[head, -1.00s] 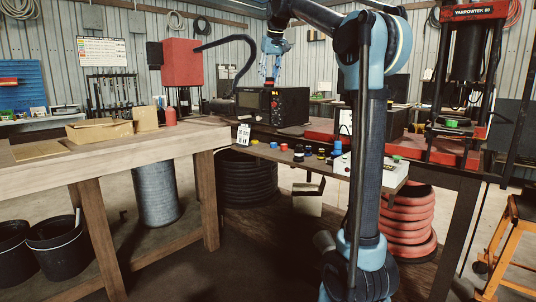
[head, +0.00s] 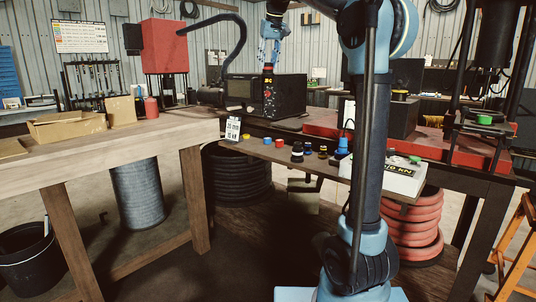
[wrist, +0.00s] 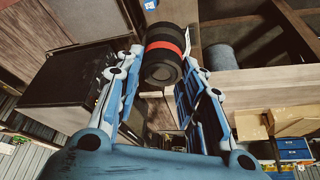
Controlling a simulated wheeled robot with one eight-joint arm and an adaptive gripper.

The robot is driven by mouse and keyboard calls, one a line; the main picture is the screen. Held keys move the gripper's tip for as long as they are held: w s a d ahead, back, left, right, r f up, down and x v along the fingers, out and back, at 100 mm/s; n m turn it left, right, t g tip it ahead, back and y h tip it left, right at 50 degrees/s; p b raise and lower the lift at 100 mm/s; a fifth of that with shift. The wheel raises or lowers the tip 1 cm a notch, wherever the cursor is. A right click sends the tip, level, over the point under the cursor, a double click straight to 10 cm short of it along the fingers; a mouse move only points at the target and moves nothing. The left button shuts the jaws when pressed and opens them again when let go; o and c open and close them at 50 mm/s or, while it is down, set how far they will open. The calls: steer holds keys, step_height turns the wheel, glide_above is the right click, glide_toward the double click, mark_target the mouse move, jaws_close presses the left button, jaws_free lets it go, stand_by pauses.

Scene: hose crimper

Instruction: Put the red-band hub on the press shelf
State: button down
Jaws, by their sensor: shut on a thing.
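The red-band hub (wrist: 166,52), a black cylinder with a red ring, is between the fingers of my gripper (wrist: 150,72) in the wrist view. The fingers are shut on it from both sides. In the head view my gripper (head: 268,58) points down with the hub (head: 268,80) below it, in front of the black box-shaped device. The hub is small and dark there, off the bench surface. The press (head: 490,60) stands far right of my gripper. Its small dark shelf (head: 470,124) carries a green-topped piece (head: 484,120).
The narrow bench shelf (head: 262,152) holds several small coloured and black pieces and a white box (head: 400,178). The black device (head: 290,95) stands behind my gripper. A wooden table (head: 120,140) is at left, and red hose coils (head: 415,230) lie under the bench. My arm hides part of the middle.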

steer(key=shift+a, duration=0.4)
steer(key=shift+a+f, duration=0.1)
steer(key=shift+f, duration=0.25)
steer(key=shift+n, duration=0.4)
steer(key=shift+s+f, duration=0.15)
steer(key=shift+f, duration=7.65)
steer(key=shift+s+f, duration=0.15)
steer(key=shift+f, duration=7.6)
steer(key=c, duration=1.1)
jaws_free()
steer(key=shift+f, duration=0.1)
steer(key=shift+o, duration=0.2)
